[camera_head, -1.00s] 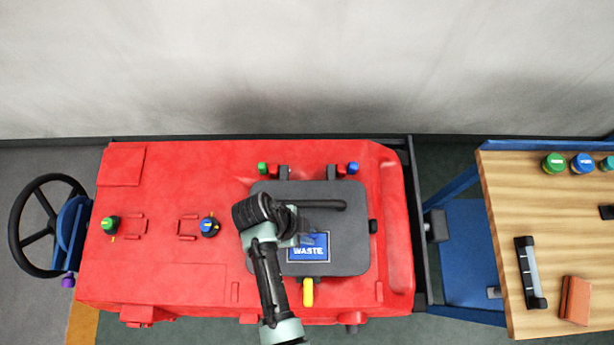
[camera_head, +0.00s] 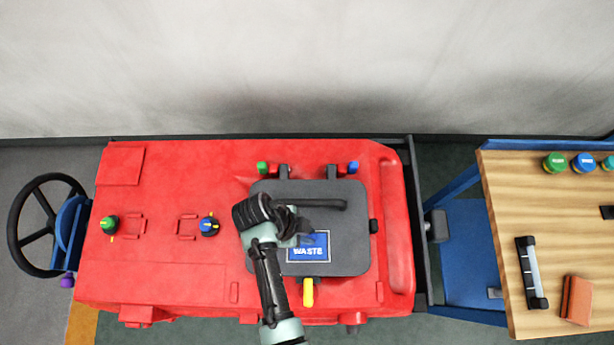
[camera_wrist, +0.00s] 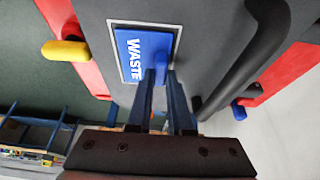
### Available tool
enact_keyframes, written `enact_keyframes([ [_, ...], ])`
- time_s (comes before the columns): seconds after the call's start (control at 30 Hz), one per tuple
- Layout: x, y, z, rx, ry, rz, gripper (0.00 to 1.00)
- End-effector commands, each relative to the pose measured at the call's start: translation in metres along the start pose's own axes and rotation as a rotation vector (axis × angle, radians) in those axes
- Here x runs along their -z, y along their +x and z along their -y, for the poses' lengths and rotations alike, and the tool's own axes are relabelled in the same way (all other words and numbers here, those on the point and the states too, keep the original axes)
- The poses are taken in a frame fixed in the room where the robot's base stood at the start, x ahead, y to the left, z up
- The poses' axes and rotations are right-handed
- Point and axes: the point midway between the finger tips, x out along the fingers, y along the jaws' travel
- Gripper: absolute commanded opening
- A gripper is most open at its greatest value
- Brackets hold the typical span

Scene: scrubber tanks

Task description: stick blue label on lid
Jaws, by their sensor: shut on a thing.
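The blue label (camera_head: 307,247) reads "WASTE" and lies at the pale rectangular outline on the dark grey lid (camera_head: 345,220). In the wrist view the label (camera_wrist: 134,52) sits within the outline, with a pale margin showing along its edges. My gripper (camera_wrist: 163,76) is shut on a small blue tab that stands up from the label's face. Whether the label's back touches the lid all over cannot be told. In the head view my wrist and arm hide the gripper's fingers and the left part of the lid.
A black bar handle (camera_wrist: 245,65) runs along the lid close to the fingers. A yellow latch (camera_head: 308,292) is at the lid's front edge. The lid sits on a red machine body (camera_head: 160,270). A wooden bench (camera_head: 510,210) with several caps stands at the right.

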Motion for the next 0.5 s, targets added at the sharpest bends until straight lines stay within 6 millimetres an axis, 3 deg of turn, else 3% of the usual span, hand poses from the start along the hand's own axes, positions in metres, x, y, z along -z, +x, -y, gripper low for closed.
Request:
enact_keyframes([
  [0.37,0.0009,-0.0023,0.0006,0.001,0.001,0.0,0.0],
  [0.4,0.0009,-0.0022,0.0006,0.001,0.001,0.0,0.22],
  [0.5,0.0008,-0.0022,0.0005,0.001,0.0,0.0,0.4],
])
